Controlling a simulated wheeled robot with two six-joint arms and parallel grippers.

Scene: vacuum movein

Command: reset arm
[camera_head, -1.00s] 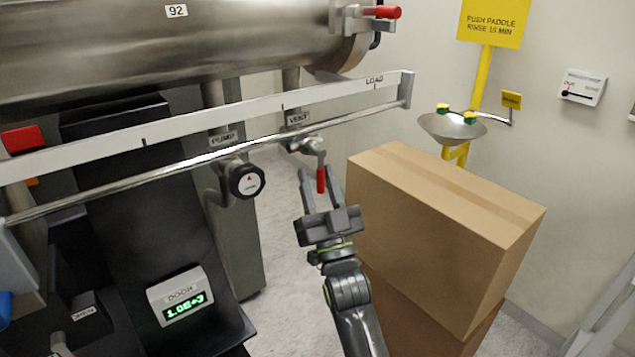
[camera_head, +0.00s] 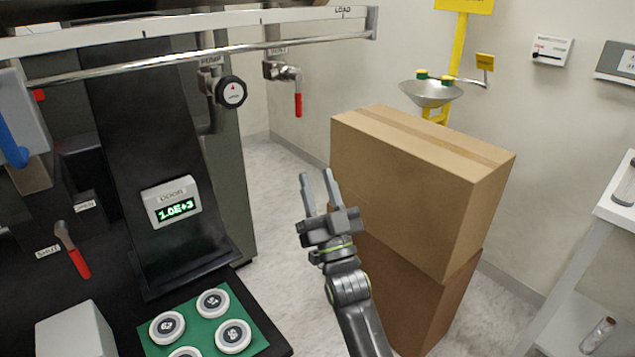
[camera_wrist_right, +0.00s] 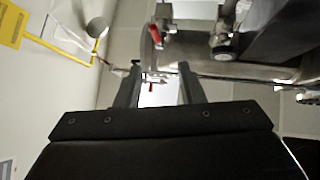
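My right gripper (camera_head: 318,190) is open and empty in the head view, its two fingers apart and pointing up and away. It stands over the floor, just left of the stacked cardboard boxes and below the red-handled vent valve (camera_head: 298,104), clear of both. In the right wrist view the fingers (camera_wrist_right: 160,85) are also apart with nothing between them. The red valve handle (camera_wrist_right: 155,34) shows beyond them there. My left gripper is not in view.
Stacked cardboard boxes (camera_head: 400,190) stand close to the right arm. The pump knob (camera_head: 231,92) and rail (camera_head: 200,57) are at upper left. A green mat (camera_head: 190,302) with white discs lies at lower left. An eyewash bowl (camera_head: 430,92) and white shelf (camera_head: 606,205) are to the right.

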